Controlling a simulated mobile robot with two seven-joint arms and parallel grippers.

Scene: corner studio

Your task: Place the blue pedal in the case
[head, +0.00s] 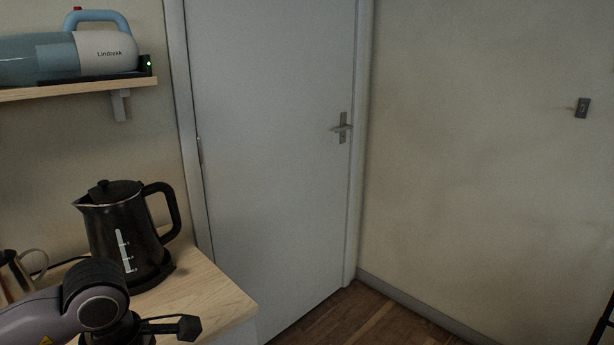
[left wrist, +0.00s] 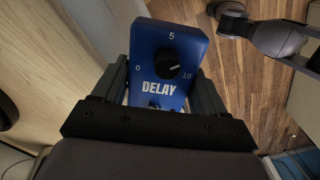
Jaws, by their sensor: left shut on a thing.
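The blue pedal (left wrist: 168,52) is in the left wrist view, with a black knob, the numbers 0, 5 and 10, and the word DELAY in white. My left gripper (left wrist: 163,80) is shut on it, one dark finger along each side. The lower end of the pedal is hidden behind the gripper's body. In the head view my arm comes in at the lower left, and the pedal cannot be made out there. I cannot make out the case in either view. My right gripper is not in view.
A black kettle (head: 122,238) stands on the wooden counter (head: 205,290) at the left. A shelf (head: 75,91) above it holds a blue and white handheld vacuum (head: 100,52). A closed grey door (head: 270,130) is behind. Wooden floor (head: 385,322) shows at the bottom right.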

